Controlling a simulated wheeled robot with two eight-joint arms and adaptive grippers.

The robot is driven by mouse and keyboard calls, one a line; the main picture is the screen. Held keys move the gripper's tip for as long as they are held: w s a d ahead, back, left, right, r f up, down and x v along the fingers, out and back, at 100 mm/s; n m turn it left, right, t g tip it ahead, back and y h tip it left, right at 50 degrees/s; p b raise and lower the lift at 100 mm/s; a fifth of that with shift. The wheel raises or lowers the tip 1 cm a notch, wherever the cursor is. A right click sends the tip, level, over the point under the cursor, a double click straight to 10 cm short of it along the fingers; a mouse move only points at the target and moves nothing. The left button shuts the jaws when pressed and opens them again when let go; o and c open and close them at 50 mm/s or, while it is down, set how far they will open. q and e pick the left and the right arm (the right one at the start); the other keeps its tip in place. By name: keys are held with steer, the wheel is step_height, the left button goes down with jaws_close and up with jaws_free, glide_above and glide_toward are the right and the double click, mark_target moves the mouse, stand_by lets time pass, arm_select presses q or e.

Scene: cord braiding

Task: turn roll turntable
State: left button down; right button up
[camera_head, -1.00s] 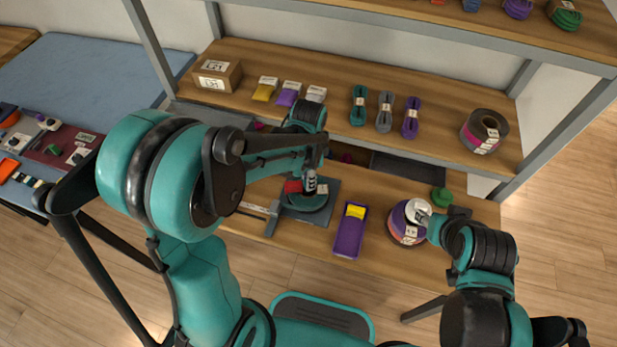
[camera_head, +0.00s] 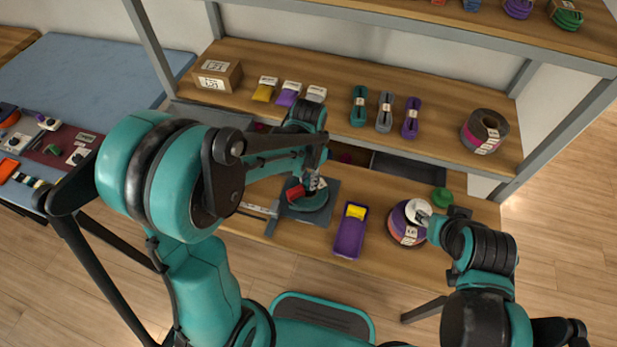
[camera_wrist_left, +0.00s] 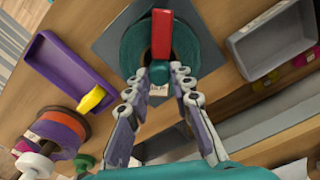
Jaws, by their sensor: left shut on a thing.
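A teal roll (camera_head: 306,204) sits on a dark grey square plate (camera_wrist_left: 106,46) on the lower table. A red bar (camera_head: 296,193) lies across the roll, with a teal knob (camera_wrist_left: 159,72) at its near end in the left wrist view. My left gripper (camera_head: 312,182) is above the roll, its two fingers closed on the knob from both sides. My right gripper (camera_head: 424,215) is at the white hub (camera_head: 417,210) of a purple and orange roll (camera_head: 401,228); I cannot tell whether its fingers are open or shut.
A purple tray (camera_head: 349,240) with a yellow piece stands between the rolls. A green knob (camera_head: 441,197) is near the right roll. A grey tray (camera_wrist_left: 272,40) lies behind the plate. The shelf above holds cord bundles and a dark roll (camera_head: 485,131).

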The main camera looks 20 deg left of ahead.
arm_select(q)
steer(key=shift+n, duration=4.7)
steer(key=shift+n, duration=0.6)
steer(key=c, duration=1.3)
jaws_free()
steer(key=shift+r, duration=0.1)
step_height(320, 180, up, 12)
steer(key=shift+f, duration=0.1)
